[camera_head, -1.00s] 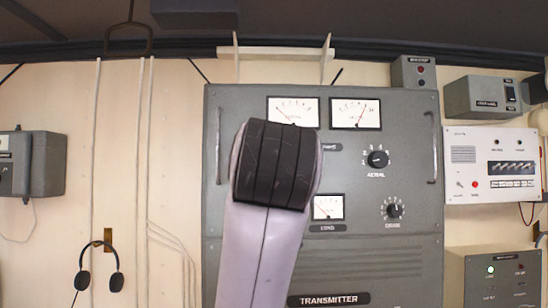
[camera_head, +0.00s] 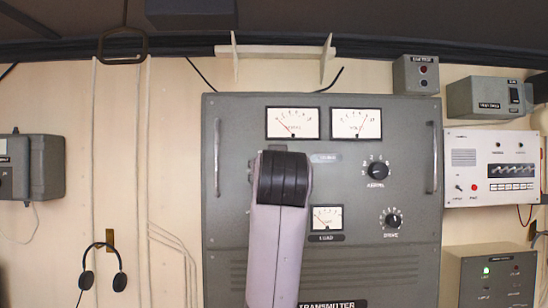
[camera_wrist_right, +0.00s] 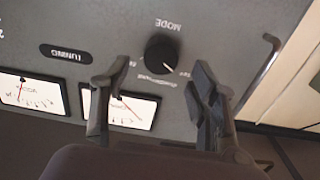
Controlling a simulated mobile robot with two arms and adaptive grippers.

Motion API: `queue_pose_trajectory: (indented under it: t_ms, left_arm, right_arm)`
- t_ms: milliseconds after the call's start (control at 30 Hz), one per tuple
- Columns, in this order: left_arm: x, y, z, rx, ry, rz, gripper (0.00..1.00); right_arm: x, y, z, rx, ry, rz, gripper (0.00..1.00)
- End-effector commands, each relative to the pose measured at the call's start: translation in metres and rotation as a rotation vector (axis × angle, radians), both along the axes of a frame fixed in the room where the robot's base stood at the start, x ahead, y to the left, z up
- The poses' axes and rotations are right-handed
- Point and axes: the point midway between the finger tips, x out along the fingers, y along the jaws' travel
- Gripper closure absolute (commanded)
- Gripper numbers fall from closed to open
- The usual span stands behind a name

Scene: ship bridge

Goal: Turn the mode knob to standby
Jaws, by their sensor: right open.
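The mode knob (camera_wrist_right: 162,54) is a round black knob with a white mark, under the label MODE, which appears upside down in the right wrist view. Its mark points to the lower right in that view, towards a small label that looks like OFF. My right gripper (camera_wrist_right: 160,72) is open, with one finger on each side of the knob in the picture. I cannot tell whether the fingers touch it. In the head view my right arm covers the knob and the gripper. My left gripper is not in view.
The grey transmitter panel (camera_head: 400,270) carries two upper meters, a load meter (camera_head: 327,217), an aerial knob (camera_head: 377,171) and a drive knob (camera_head: 391,221). Metal handles (camera_head: 434,160) stand out at its sides. Headphones (camera_head: 103,268) hang on the wall to the left.

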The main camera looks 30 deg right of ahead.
Motion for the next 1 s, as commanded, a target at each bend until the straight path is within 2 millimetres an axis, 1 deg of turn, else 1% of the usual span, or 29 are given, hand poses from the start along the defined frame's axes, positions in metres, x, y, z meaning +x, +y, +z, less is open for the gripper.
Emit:
queue_pose_trajectory:
  t_ms: [33, 200, 333, 567, 667, 1000]
  left_arm:
    - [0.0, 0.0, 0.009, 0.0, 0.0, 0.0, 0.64]
    - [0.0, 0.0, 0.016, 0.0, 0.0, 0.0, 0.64]
    - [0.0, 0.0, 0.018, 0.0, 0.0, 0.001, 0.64]
    - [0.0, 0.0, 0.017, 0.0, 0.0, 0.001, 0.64]
    - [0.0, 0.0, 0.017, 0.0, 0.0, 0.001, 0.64]
    - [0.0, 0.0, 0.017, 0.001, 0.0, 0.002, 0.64]
  right_arm:
    - [0.007, -0.005, 0.003, 0.0, 0.005, -0.002, 0.45]
    - [0.023, -0.014, 0.001, 0.0, 0.002, 0.0, 0.45]
    - [0.028, -0.017, 0.0, 0.0, 0.0, -0.001, 0.45]
    - [0.028, -0.017, -0.001, -0.001, -0.001, 0.0, 0.45]
    - [0.028, -0.017, -0.001, 0.0, 0.0, 0.0, 0.51]
    - [0.028, -0.017, 0.0, 0.0, 0.0, 0.0, 0.73]
